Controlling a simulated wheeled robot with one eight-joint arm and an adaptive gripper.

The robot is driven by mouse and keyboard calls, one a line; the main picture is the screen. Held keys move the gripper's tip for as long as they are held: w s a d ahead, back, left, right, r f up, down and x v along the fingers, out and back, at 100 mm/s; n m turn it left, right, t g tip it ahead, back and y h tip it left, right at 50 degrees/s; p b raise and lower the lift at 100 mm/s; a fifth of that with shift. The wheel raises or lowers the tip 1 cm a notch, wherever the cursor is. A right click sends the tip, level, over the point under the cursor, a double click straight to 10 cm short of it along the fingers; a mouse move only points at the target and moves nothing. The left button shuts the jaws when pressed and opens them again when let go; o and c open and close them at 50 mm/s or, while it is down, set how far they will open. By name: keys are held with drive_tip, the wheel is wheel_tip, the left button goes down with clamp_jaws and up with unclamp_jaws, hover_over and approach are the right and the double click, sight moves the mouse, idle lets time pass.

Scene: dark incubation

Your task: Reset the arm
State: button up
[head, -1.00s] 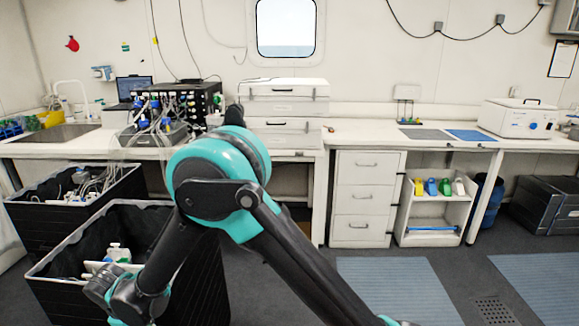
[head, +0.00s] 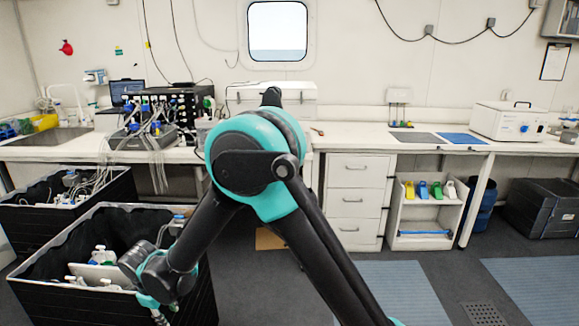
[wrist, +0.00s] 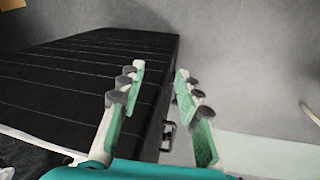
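My arm, black and teal, stands bent in the middle of the head view, its elbow high in front of the bench. The forearm runs down to the left beside the front black crate (head: 185,290). My gripper (wrist: 160,72) shows in the wrist view with its two green-padded fingers apart and nothing between them. It points down over the grey floor, next to the dark ribbed side of a crate (wrist: 90,85). In the head view my gripper is mostly cut off by the bottom edge.
A second black crate (head: 128,190) with tubing stands behind the front one. The white bench (head: 350,141) holds a laptop (head: 121,90), a black tubed device (head: 190,97) and a white box instrument (head: 505,122). Drawers (head: 353,189) stand below. Floor at the right is open, with blue mats (head: 395,285).

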drive_tip(key=w+d+r+m, duration=0.2)
drive_tip(key=w+d+r, duration=0.15)
drive_tip(key=d, duration=0.65)
drive_tip(key=w+d+r+m, duration=0.2)
drive_tip(key=w+d+m, duration=0.15)
drive_tip(key=d, duration=0.55)
drive_tip(key=w+d+r+m, duration=0.25)
drive_tip(key=w+d, duration=0.25)
drive_tip(key=d, duration=0.5)
drive_tip(key=s+d+m+t, duration=0.1)
drive_tip(key=s+d+m, duration=0.3)
drive_tip(key=d, duration=0.8)
drive_tip(key=s+d+m+t, duration=0.1)
drive_tip(key=s+d+m, duration=0.3)
drive_tip(key=d, duration=0.9)
drive_tip(key=s, duration=0.3)
drive_tip(key=shift+d, duration=0.2)
drive_tip(key=shift+a, duration=0.15)
